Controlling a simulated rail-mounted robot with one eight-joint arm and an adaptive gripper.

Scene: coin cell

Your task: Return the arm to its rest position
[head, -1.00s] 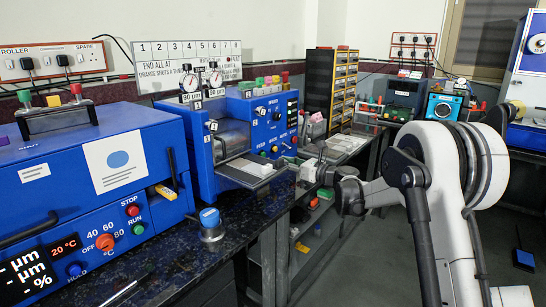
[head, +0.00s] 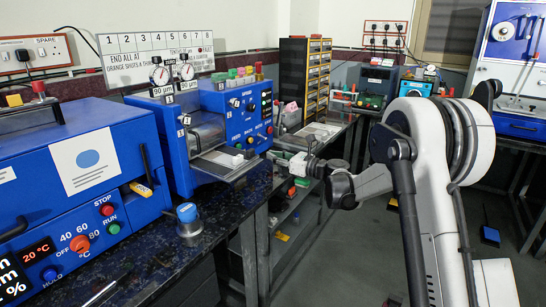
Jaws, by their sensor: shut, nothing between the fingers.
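My arm's white and black links (head: 440,150) fill the right side of the head view. The arm bends down and reaches left through a dark wrist joint (head: 341,188). My gripper (head: 296,164) is small and far off at the end of this reach, in front of the bench beside the blue roller machine. It is shut, and I see nothing held in it. Its fingertips are hard to make out against the bench behind.
A blue oven-like machine (head: 95,150) and a blue roller machine with dials (head: 190,130) stand on the dark speckled bench (head: 150,245). A blue-topped cylinder (head: 187,220) is near its edge. A drawer cabinet (head: 305,75) stands behind. Open floor (head: 370,240) lies below the arm.

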